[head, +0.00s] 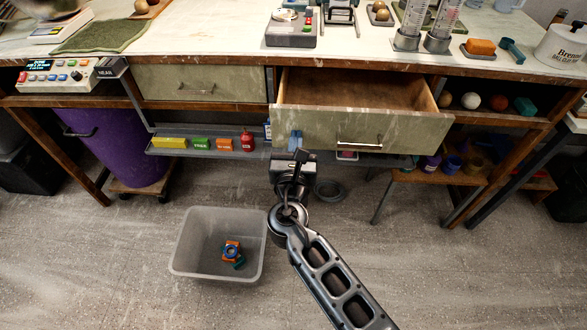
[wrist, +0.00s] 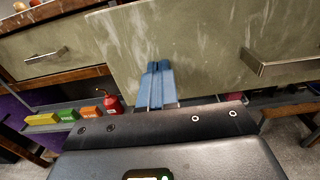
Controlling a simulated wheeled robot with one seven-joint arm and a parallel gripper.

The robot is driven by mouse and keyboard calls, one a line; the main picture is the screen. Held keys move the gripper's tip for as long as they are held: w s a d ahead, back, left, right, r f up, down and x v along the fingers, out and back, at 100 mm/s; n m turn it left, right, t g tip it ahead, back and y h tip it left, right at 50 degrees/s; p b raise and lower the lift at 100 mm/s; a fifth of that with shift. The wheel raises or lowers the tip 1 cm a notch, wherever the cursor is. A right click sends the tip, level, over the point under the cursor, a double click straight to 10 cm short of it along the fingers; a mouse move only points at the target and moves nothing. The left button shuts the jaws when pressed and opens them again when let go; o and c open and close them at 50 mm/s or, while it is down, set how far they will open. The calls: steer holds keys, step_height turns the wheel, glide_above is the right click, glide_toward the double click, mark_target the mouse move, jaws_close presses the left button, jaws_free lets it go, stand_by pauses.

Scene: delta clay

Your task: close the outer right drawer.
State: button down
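The outer right drawer (head: 400,132) is pulled out from under the workbench, with its bare wooden inside showing. Its green-grey front has a metal bar handle (head: 360,146), which is also at the right in the wrist view (wrist: 280,65). My gripper (head: 295,141) is at the lower left part of the drawer front, left of the handle. In the wrist view its blue fingertips (wrist: 158,73) are together with nothing between them, up against or very close to the drawer front. I cannot tell whether they touch it.
The left drawer (head: 203,83) is shut. A low shelf (head: 170,151) with several small colored containers runs below it. A grey bin (head: 190,262) with small parts stands on the floor left of my arm. Shelves with balls and jars are at the right. The drawer (head: 345,90) looks empty inside.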

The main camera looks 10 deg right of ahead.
steer(key=b+x, duration=0.6)
steer(key=x, duration=1.1)
steer(key=shift+d+f, duration=0.1)
steer(key=shift+f, duration=0.05)
steer(key=shift+w+b, duration=0.25)
steer(key=shift+b, duration=0.15)
steer(key=shift+w+d+r, duration=0.15)
steer(key=shift+r, duration=0.2)
steer(key=shift+r, duration=0.1)
